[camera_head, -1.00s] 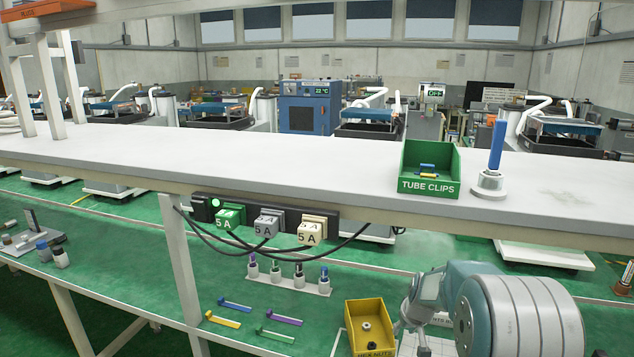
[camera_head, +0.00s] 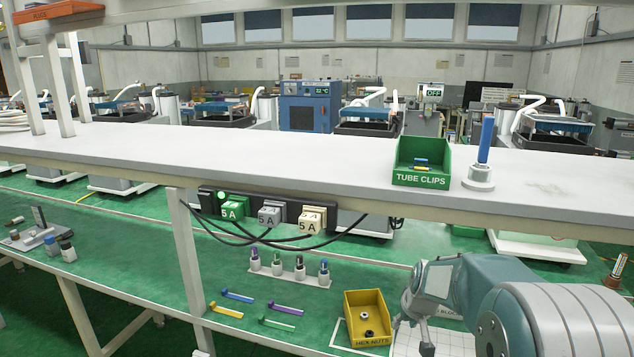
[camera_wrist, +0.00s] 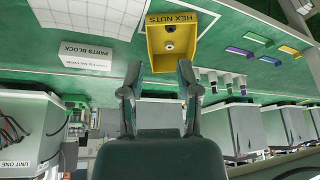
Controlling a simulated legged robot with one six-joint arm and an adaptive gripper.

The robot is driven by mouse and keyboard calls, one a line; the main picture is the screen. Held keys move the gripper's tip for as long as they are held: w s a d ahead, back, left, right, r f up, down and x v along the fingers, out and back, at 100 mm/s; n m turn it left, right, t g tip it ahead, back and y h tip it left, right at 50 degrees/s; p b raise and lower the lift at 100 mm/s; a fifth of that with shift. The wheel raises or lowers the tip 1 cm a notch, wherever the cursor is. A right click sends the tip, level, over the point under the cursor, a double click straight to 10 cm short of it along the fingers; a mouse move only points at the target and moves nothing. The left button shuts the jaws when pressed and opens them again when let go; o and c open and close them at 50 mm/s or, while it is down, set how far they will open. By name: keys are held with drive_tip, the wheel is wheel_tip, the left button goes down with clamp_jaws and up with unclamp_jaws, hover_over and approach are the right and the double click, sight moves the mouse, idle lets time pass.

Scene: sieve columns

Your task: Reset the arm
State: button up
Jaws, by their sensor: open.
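My arm reaches in from the lower right of the head view, and my gripper (camera_head: 426,344) points down at the bottom edge, just right of the yellow hex nuts bin (camera_head: 351,341). In the wrist view my gripper (camera_wrist: 158,72) has its two dark fingers spread apart, with nothing between them. The yellow hex nuts bin (camera_wrist: 198,48) lies beyond the fingertips there, with nuts inside. The fingers appear clear of the bin.
A white parts block (camera_wrist: 86,57) lies near the bin on the green surface. Colored clips (camera_head: 237,296) and a rack of small tubes (camera_head: 289,276) are to the left. A raised white shelf (camera_head: 290,162) carries a green tube clips bin (camera_head: 421,179) and a blue rod on a stand (camera_head: 478,184).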

drive_tip(key=s+a+r, duration=0.3)
drive_tip(key=s+r, duration=0.8)
drive_tip(key=s, duration=0.3)
drive_tip(key=s+a+r+m+t, duration=0.1)
drive_tip(key=s, duration=1.7)
drive_tip(key=shift+a+r+h, duration=0.25)
drive_tip(key=shift+a+h, duration=0.05)
drive_tip(key=shift+a, duration=0.1)
